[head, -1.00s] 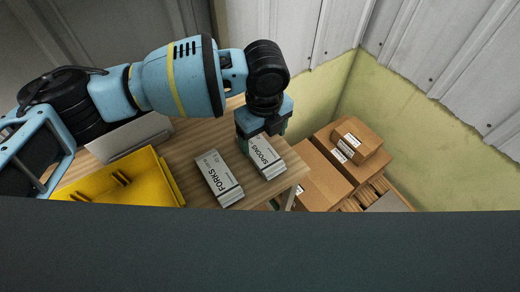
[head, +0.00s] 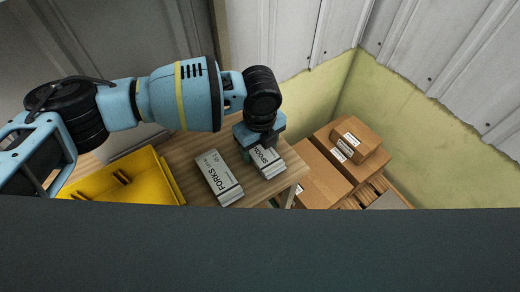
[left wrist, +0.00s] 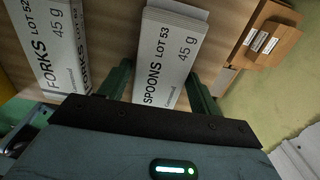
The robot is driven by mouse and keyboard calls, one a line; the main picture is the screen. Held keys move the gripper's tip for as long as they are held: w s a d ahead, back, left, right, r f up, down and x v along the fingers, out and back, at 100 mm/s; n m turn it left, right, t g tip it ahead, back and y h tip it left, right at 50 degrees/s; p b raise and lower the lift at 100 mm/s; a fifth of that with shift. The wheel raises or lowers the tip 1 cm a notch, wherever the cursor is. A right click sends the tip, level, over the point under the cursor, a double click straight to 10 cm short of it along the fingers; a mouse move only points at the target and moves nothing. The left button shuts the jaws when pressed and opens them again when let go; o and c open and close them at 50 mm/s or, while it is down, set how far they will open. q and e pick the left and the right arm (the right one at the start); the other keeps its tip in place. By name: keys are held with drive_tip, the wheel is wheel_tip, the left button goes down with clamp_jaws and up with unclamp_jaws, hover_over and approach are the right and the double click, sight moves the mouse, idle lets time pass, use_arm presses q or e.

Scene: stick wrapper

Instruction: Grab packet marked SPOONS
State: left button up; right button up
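The grey-white packet marked SPOONS (head: 268,164) lies on the wooden table near its right corner, and it also shows in the left wrist view (left wrist: 168,55). My left gripper (head: 259,154) is down over its far part. In the left wrist view my gripper's (left wrist: 160,86) two green fingers stand on either side of the packet. Gaps show between the fingers and the packet, so the gripper is open around it. The fingertips are partly hidden. My right gripper is not in view.
A similar packet marked FORKS (head: 218,178) lies just left of the SPOONS packet, close to the left finger. A yellow tray (head: 128,184) is further left on the table (head: 188,150). Cardboard boxes (head: 335,158) stand right of the table, beyond its edge.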

sight(258, 153)
use_arm(q)
drive_tip(key=c, duration=0.6)
drive_tip(key=shift+c, duration=0.2)
